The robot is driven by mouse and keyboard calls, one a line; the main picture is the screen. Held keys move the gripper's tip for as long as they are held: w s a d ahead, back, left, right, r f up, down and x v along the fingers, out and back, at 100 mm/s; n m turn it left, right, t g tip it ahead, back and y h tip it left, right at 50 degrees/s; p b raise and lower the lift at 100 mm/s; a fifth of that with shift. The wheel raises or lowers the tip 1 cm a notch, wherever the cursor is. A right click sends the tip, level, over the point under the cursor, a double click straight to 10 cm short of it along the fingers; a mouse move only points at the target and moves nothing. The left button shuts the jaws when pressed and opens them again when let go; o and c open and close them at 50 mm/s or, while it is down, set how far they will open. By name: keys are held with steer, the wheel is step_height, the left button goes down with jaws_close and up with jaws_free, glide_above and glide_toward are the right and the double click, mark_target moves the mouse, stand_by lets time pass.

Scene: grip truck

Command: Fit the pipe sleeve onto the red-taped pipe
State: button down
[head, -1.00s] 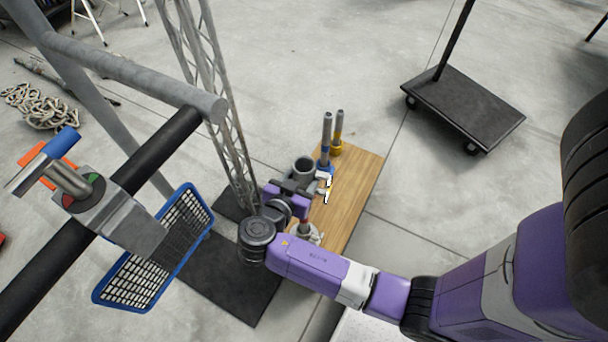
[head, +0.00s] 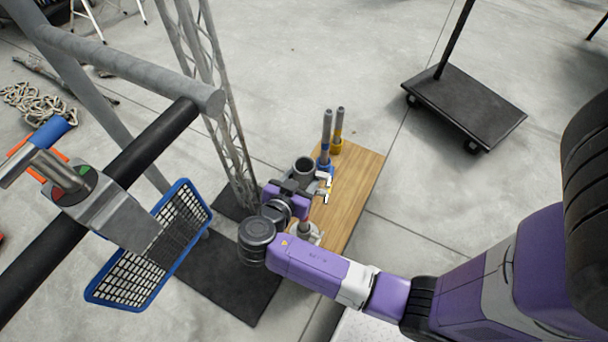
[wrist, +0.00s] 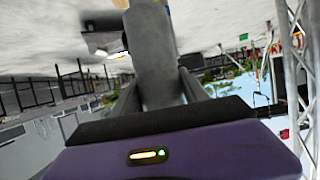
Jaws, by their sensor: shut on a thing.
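The pipe sleeve (head: 303,167) is a short, dark grey hollow cylinder with its open end up in the head view. My gripper (head: 306,183) is shut on it and holds it over the left side of the wooden board. The wrist view shows the grey sleeve (wrist: 157,65) between my two fingers (wrist: 162,92). The red-taped pipe (head: 304,224) is near, below my gripper in the picture, with its red band partly showing and its upper part hidden by my gripper. The sleeve appears apart from this pipe.
A blue-taped pipe (head: 326,135) and a yellow-taped pipe (head: 339,125) stand at the far end of the wooden board (head: 352,185). A lattice truss (head: 215,100) and a blue-rimmed basket (head: 150,250) are left. A black platform cart (head: 465,105) is upper right.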

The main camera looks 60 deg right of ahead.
mark_target(304, 185)
steer(key=shift+f+b, duration=1.65)
steer(key=shift+f, duration=0.15)
steer(key=shift+f+b, duration=0.3)
steer(key=shift+b, duration=0.05)
steer(key=c, duration=0.5)
jaws_free()
steer(key=shift+f, duration=0.1)
steer(key=shift+a, duration=0.1)
steer(key=v, duration=0.7)
steer(key=shift+a+r, duration=0.25)
steer(key=shift+r, duration=0.05)
